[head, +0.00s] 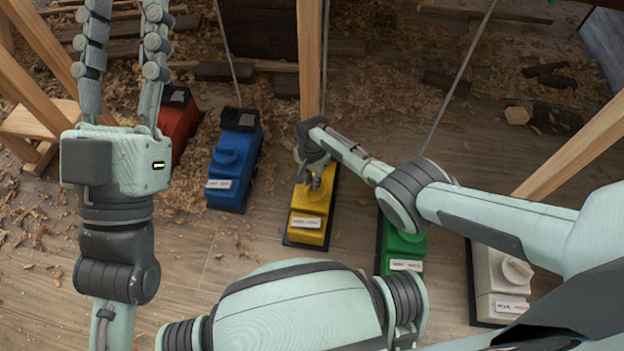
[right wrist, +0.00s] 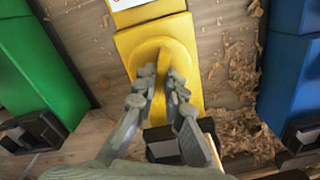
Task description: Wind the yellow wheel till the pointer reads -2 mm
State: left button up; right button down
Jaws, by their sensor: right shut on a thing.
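The yellow box (head: 307,237) stands on the floor in the middle of the head view, with a white label (head: 306,222) on its near end. Its round yellow wheel (right wrist: 143,55) shows in the right wrist view, partly covered by the fingers. My right gripper (head: 318,180) reaches over the box from the right. In the right wrist view its fingers (right wrist: 161,80) are closed together on the wheel's raised middle grip. The label's print is too small to read, and I cannot make out the pointer. My left gripper (head: 121,12) is open and empty at the upper left, fingers apart.
A red box (head: 178,123) and a blue box (head: 230,165) stand left of the yellow one. A green box (head: 405,244) and a white box (head: 496,268) stand right. A wooden post (head: 309,60) rises behind the yellow box. Shavings litter the floor.

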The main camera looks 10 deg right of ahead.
dwell(0.3)
jog(key=c, duration=1.6)
grip_release()
jog(key=shift+r, duration=0.1)
notch_tip(320, 180, up, 12)
